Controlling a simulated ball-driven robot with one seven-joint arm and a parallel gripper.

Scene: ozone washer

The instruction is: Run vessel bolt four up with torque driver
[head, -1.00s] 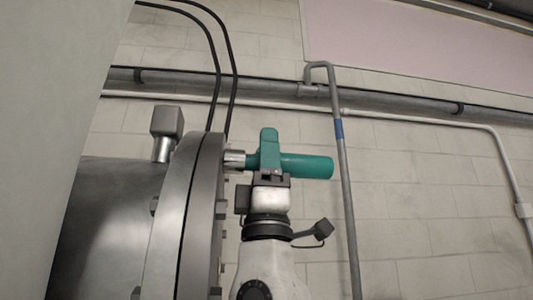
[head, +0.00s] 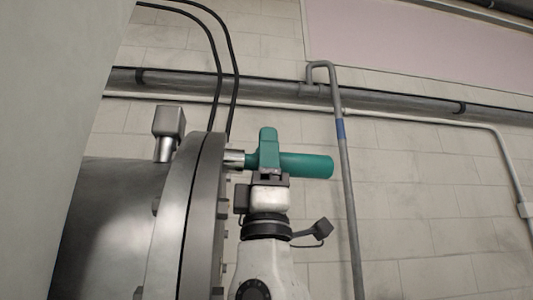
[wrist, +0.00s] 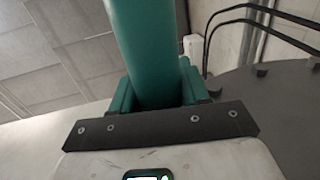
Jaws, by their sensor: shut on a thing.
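The green torque driver (head: 305,164) lies level in the head view, its metal socket (head: 234,158) pointing left at the upper edge of the vessel flange (head: 203,215). The socket meets the flange face there; the bolt under it is hidden. My gripper (head: 269,172) is shut on the driver from below. In the wrist view the driver's green body (wrist: 145,50) rises between my gripper's fingers (wrist: 160,92). Several other bolts (head: 222,233) show along the flange face below.
A grey box-shaped fitting (head: 168,127) stands on top of the vessel (head: 115,205). Two black cables (head: 232,75) run down behind the flange. A grey upright pipe (head: 347,200) stands right of the driver.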

